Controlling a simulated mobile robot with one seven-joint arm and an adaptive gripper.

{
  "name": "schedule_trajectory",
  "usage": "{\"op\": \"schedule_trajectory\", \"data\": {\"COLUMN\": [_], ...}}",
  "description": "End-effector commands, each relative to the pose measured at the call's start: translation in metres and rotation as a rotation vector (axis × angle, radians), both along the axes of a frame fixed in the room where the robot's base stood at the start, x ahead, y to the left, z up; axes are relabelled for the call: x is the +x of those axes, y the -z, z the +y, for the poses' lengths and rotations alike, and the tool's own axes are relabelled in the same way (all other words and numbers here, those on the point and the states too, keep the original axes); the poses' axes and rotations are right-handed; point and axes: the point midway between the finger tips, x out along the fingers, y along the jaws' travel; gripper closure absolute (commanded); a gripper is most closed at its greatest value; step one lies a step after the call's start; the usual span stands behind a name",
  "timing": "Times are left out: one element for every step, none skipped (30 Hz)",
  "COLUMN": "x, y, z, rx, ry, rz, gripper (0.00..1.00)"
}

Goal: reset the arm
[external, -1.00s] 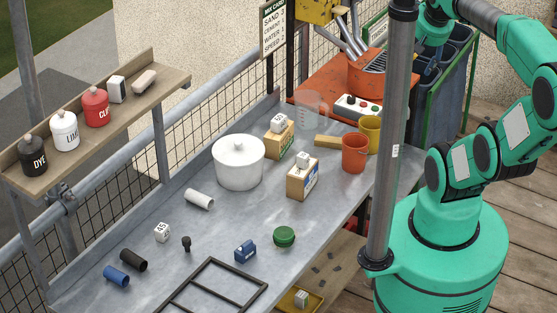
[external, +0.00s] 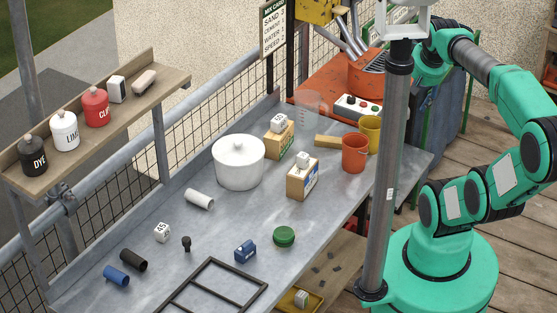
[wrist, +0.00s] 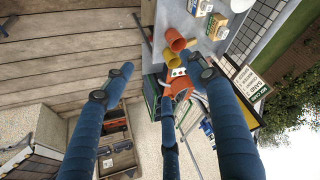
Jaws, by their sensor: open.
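My gripper (wrist: 160,72) shows in the wrist view with its blue fingers spread wide apart. It is open, and nothing is between the fingers. Beyond the fingers are the orange bucket (wrist: 175,38) and yellow bucket (wrist: 172,60), at a distance and not touched. In the external view my green arm rises from its base at the right and bends back near the top edge. My gripper is not visible there.
The grey workbench (external: 215,235) holds a white lidded pot (external: 239,162), boxes, an orange bucket (external: 355,152) and small parts. A shelf (external: 100,118) with bottles stands at left. A mixer (external: 370,72) stands at the back. Wooden decking (external: 520,250) is open at right.

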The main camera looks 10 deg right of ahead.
Motion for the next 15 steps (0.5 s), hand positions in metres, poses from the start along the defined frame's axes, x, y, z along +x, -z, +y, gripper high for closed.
{"op": "schedule_trajectory", "data": {"x": [0.000,0.000,0.000,0.000,0.000,0.000,0.000,0.000,0.000,0.000,0.000,0.000,0.000,0.000,0.000], "y": [0.014,0.018,0.022,0.025,0.027,0.030,0.031,0.032,0.033,0.033,0.033,0.033,0.033,0.033,0.032], "z": [0.000,0.000,0.000,0.000,0.000,0.000,0.000,0.000,0.000,0.000,0.000,0.000,0.000,0.000,0.000], "rx": [0.000,0.000,0.000,0.000,0.000,0.000,0.000,0.000,0.000,0.000,0.000,0.000,0.000,0.000,0.000], "ry": [0.000,0.000,0.000,0.000,0.000,0.000,0.000,0.000,0.000,0.000,0.000,0.000,0.000,0.000,0.000], "rz": [0.000,0.000,0.000,0.000,0.000,0.000,0.000,0.000,0.000,0.000,0.000,-0.001,-0.001,-0.001,-0.001], "gripper": [0.43,0.43,0.43,0.43,0.43,0.43,0.43,0.43,0.43,0.43,0.43,0.43,0.43,0.43,0.43]}}
